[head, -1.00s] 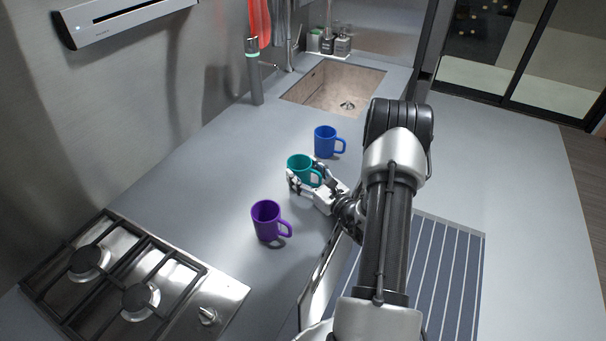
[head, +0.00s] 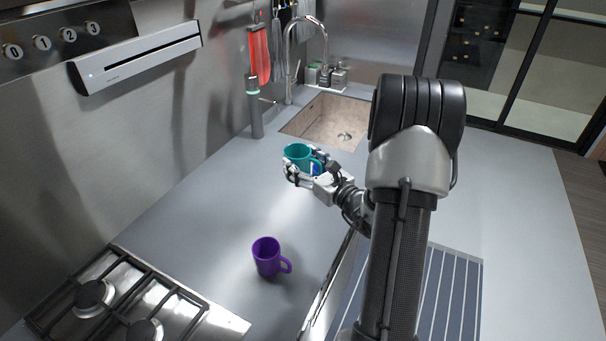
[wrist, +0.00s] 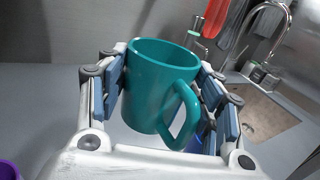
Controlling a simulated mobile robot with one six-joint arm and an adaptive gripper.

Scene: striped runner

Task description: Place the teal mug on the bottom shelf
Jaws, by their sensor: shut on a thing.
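The teal mug (head: 297,153) is between the fingers of my gripper (head: 303,164), which is shut on it. The mug looks upright and raised above the counter. In the wrist view the teal mug (wrist: 160,82) fills the middle, its handle toward the camera, with a blue finger pad on each side.
A purple mug (head: 267,257) stands on the grey counter (head: 205,215). A blue mug (head: 318,168) is mostly hidden behind my gripper. The sink (head: 328,122) and tap lie beyond; the gas hob (head: 125,305) is at lower left. A striped runner (head: 455,290) is at right.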

